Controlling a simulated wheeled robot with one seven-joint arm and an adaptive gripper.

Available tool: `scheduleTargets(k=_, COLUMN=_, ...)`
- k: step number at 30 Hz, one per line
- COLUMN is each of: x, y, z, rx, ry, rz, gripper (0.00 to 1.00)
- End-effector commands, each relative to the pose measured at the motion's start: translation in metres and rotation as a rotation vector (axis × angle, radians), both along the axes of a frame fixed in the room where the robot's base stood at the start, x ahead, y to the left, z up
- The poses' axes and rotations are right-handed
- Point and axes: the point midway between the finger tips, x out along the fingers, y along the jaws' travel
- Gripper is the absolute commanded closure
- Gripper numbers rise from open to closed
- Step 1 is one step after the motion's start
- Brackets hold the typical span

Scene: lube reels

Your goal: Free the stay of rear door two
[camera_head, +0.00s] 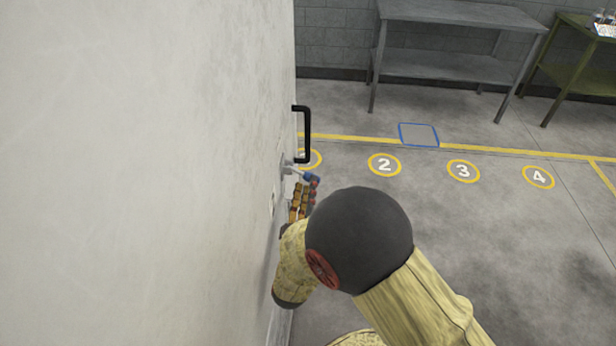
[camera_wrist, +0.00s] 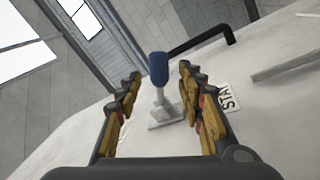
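A small lever with a blue knob (camera_wrist: 158,69) stands out from a metal mounting plate (camera_wrist: 166,116) on a pale door face (camera_head: 150,170). A label with the letters "STA" (camera_wrist: 230,97) is fixed beside it, the rest of the word hidden by my gripper. My gripper (camera_head: 308,188) is open and empty close to the door. In the wrist view its two fingers lie on either side of the lever, with gaps to the knob. In the head view the knob (camera_head: 303,176) shows just at the fingertips. Which door number this is cannot be read.
A black bar handle (camera_head: 307,134) sticks out from the door beyond the lever. Floor circles including 2 (camera_head: 384,164), 3 (camera_head: 463,171) and 4 (camera_head: 538,177) lie to the right on clear floor. A grey workbench (camera_head: 455,14) and a greenish bench (camera_head: 580,75) stand at the back.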

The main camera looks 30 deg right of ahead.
Motion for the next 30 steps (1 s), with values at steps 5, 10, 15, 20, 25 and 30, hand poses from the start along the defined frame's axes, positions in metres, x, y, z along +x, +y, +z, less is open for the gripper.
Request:
scheduleTargets(k=5, x=0.019, y=-0.015, z=0.004, rx=0.000, ry=-0.002, rz=-0.003, gripper=0.61)
scheduleTargets(k=10, x=0.029, y=-0.022, z=0.007, rx=0.000, ry=-0.001, rz=0.000, gripper=0.61)
scheduleTargets(k=15, x=0.032, y=-0.024, z=0.008, rx=0.000, ry=0.000, rz=0.001, gripper=0.61)
scheduleTargets(k=20, x=0.032, y=-0.023, z=0.008, rx=0.000, ry=0.000, rz=0.001, gripper=0.62)
scheduleTargets(k=25, x=0.032, y=-0.023, z=0.008, rx=0.000, ry=0.000, rz=0.001, gripper=0.72)
scheduleTargets(k=30, x=0.032, y=-0.023, z=0.008, rx=0.000, ry=0.000, rz=0.001, gripper=0.81)
